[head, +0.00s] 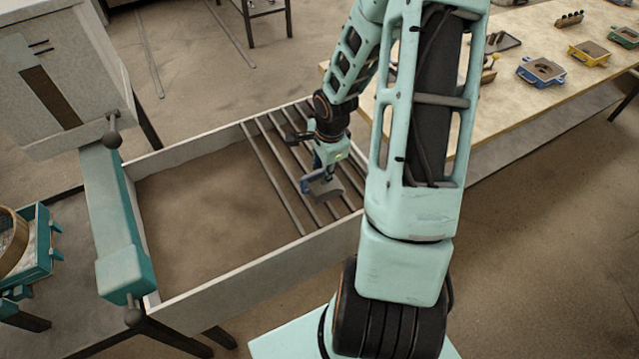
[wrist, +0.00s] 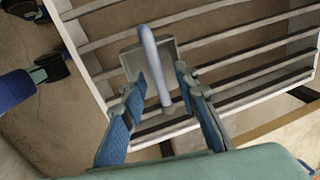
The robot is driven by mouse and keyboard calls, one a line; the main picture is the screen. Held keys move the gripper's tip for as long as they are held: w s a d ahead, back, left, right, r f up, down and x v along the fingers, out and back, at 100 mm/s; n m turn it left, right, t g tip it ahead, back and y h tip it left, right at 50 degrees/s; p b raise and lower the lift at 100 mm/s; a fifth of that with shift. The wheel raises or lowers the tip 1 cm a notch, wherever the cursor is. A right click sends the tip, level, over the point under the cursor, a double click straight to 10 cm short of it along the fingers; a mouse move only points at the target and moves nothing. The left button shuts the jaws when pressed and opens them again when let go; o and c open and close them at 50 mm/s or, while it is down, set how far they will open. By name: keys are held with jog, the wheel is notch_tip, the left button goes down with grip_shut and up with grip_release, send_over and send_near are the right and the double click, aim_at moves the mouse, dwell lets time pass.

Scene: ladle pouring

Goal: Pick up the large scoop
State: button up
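The large scoop (wrist: 132,60) shows in the wrist view as a grey, squarish pan with a pale blue-grey curved handle (wrist: 150,55) rising over it. It is over the bars of the rack. My gripper (wrist: 159,78) has its two blue-padded fingers on either side of the handle. They are apart, with a visible gap between the handle and the right finger; the left finger looks close to the handle, and I cannot tell if it touches. In the head view my gripper (head: 322,172) points down at the scoop (head: 329,189), which it partly hides.
The rack's metal bars (head: 270,170) span the right end of a pale-walled sand box (head: 235,290). Its left part holds brown sand (head: 200,205). A wooden table (head: 520,85) with several small moulds stands at right. A teal beam (head: 108,205) borders the box at left.

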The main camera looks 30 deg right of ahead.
jog(key=shift+w+f, duration=0.1)
jog(key=shift+f, duration=0.45)
grip_shut()
jog(key=shift+r, duration=0.15)
